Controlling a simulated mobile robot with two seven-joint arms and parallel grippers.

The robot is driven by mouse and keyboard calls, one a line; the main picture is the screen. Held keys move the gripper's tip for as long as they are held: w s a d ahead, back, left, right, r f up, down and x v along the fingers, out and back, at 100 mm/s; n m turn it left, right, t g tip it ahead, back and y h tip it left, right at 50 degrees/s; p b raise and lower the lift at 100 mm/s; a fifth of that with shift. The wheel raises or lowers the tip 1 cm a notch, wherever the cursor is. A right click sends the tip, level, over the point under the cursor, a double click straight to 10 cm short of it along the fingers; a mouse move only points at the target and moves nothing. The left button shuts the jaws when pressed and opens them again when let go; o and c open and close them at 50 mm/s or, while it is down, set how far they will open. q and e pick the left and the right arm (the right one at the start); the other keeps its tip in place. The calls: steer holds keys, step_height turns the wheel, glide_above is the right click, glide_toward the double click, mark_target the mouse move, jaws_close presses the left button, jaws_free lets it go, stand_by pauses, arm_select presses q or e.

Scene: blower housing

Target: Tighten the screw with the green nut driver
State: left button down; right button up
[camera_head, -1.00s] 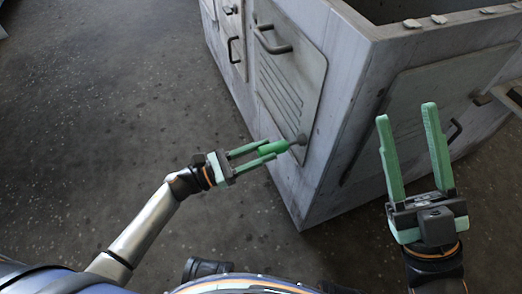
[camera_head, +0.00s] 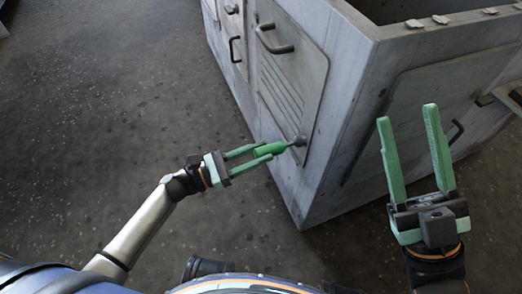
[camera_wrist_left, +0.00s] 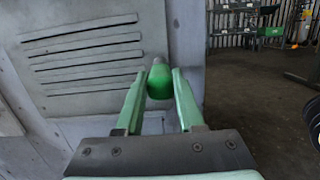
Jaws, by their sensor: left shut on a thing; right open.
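The green nut driver (camera_head: 269,149) is held between the fingers of my left gripper (camera_head: 262,153), which is shut on its handle. The driver also shows in the left wrist view (camera_wrist_left: 159,83), pointing away toward the panel. Its grey tip reaches the screw spot (camera_head: 299,140) at the lower corner of the louvred panel (camera_head: 290,85). The screw itself is too small or hidden to make out, and I cannot tell whether the tip touches it. My right gripper (camera_head: 409,112) is open and empty, in front of the housing's right face.
The grey blower housing (camera_head: 350,110) fills the centre and right, with its near vertical edge between my arms. A dark handle (camera_head: 273,41) sticks out of the louvred panel. Dark floor (camera_head: 110,110) on the left is clear. Shelves (camera_wrist_left: 240,20) stand far back.

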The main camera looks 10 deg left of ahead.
arm_select(q)
steer(key=r+v, duration=0.1)
steer(key=v, duration=1)
steer(key=shift+s+a+r, duration=0.25)
steer(key=shift+a+r, duration=0.05)
steer(key=shift+a, duration=0.1)
stand_by(1.0)
